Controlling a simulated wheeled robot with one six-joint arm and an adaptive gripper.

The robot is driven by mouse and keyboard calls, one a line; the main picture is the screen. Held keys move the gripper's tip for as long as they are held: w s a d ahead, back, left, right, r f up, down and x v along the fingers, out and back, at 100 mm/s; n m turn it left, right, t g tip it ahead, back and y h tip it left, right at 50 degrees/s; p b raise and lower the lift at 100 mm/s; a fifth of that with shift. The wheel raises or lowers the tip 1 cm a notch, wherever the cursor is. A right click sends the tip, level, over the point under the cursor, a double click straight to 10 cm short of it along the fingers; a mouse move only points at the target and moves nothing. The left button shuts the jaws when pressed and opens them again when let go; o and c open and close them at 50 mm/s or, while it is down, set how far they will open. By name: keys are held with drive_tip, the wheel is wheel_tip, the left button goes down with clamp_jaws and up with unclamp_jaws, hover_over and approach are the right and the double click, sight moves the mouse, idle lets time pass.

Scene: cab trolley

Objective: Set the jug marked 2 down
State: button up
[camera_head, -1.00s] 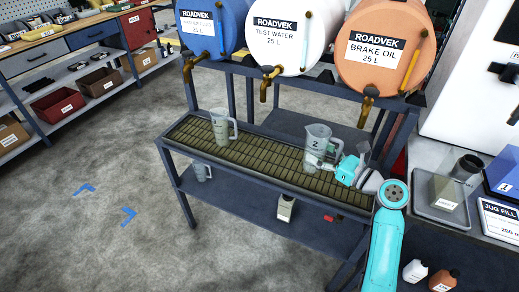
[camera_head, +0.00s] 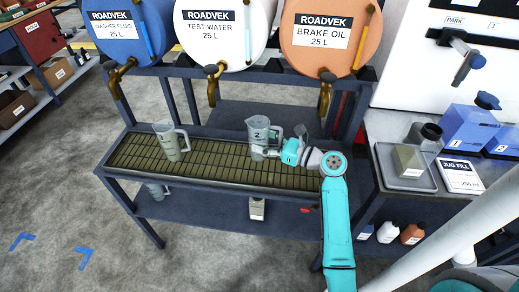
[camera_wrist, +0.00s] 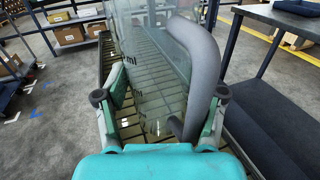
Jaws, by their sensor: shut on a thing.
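The clear jug marked 2 (camera_head: 257,132) is upright over the slatted drip tray (camera_head: 215,172), between the test water and brake oil taps. It also shows in the wrist view (camera_wrist: 150,60), with its grey handle (camera_wrist: 203,70) close to the camera. My gripper (camera_head: 267,153) is shut on this jug from its right, low on the handle side. I cannot tell whether the jug's base touches the slats. Another clear jug (camera_head: 170,146) stands on the tray to the left.
Washer fluid (camera_head: 115,35), test water (camera_head: 213,40) and brake oil (camera_head: 320,42) drums lie above with brass taps. A side bench (camera_head: 385,170) at right holds a small tray, blue containers and a jug fill sign. Bare slats lie between the jugs.

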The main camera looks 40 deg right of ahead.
drive_tip(key=shift+f, duration=2)
drive_tip(key=shift+f, duration=0.15)
drive_tip(key=o, duration=1.2)
drive_tip(key=shift+r, duration=0.2)
drive_tip(key=v, duration=0.7)
drive_tip(key=shift+s, duration=0.3)
